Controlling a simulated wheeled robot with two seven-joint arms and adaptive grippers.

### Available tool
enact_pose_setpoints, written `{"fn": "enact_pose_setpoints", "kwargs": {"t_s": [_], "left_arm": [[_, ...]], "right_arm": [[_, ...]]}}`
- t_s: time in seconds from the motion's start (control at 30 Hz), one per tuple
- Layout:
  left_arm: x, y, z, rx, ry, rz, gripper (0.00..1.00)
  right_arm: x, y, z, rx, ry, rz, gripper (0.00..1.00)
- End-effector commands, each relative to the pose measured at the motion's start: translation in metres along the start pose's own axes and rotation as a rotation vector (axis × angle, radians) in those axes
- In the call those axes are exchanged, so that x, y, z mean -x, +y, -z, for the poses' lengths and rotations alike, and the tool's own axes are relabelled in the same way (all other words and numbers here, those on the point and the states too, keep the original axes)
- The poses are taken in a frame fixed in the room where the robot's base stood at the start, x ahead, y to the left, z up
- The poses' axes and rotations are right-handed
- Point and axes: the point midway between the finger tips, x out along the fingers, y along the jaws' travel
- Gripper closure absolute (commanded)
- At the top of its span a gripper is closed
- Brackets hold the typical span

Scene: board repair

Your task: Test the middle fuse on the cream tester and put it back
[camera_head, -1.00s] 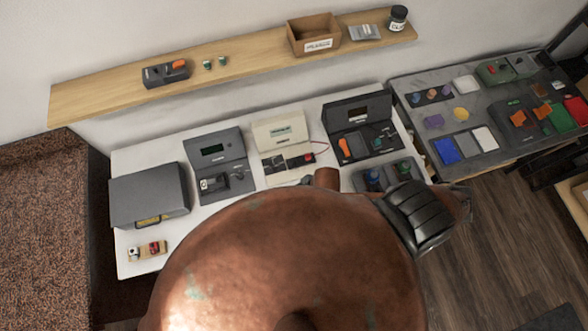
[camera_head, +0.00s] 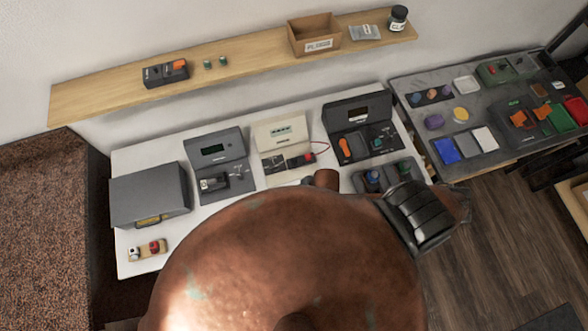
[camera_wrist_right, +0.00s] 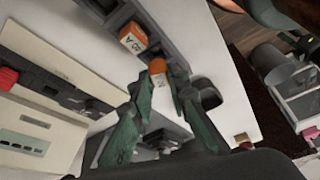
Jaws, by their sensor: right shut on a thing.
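The cream tester (camera_head: 281,131) stands open at the middle of the white bench in the head view. Its pale panel (camera_wrist_right: 35,105) fills the left of the right wrist view. My right gripper (camera_wrist_right: 160,90) has green fingers shut on a white fuse with an orange top (camera_wrist_right: 158,68). The held fuse is close over a dark slotted fuse holder (camera_wrist_right: 180,62); I cannot tell whether it touches a slot. Another orange-and-white fuse (camera_wrist_right: 133,38) marked 45 A sits in the holder. A large brown arm part of mine hides the front bench in the head view. My left gripper is not visible.
A grey tester (camera_head: 216,150) and a dark unit with an orange handset (camera_head: 358,112) flank the cream tester. A grey box (camera_head: 148,190) is at the left, with a small board (camera_head: 147,249) in front. The wooden shelf (camera_head: 240,70) runs behind.

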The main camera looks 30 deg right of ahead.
Motion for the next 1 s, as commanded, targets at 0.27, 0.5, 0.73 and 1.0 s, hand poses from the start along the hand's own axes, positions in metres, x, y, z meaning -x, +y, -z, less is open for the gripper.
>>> {"fn": "enact_pose_setpoints", "kwargs": {"t_s": [0.27, 0.5, 0.73, 1.0], "left_arm": [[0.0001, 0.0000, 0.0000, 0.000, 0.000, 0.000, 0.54], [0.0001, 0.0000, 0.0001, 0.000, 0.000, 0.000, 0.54], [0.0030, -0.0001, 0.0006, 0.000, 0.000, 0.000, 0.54], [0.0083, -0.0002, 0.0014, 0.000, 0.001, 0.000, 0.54]], "right_arm": [[-0.0015, -0.0001, -0.0004, 0.000, 0.000, 0.000, 1.00], [-0.0015, -0.0001, -0.0004, 0.000, 0.000, 0.000, 1.00], [-0.0008, -0.0002, -0.0002, 0.000, 0.000, 0.000, 1.00], [-0.0008, -0.0002, -0.0002, 0.000, 0.000, 0.000, 1.00]]}}
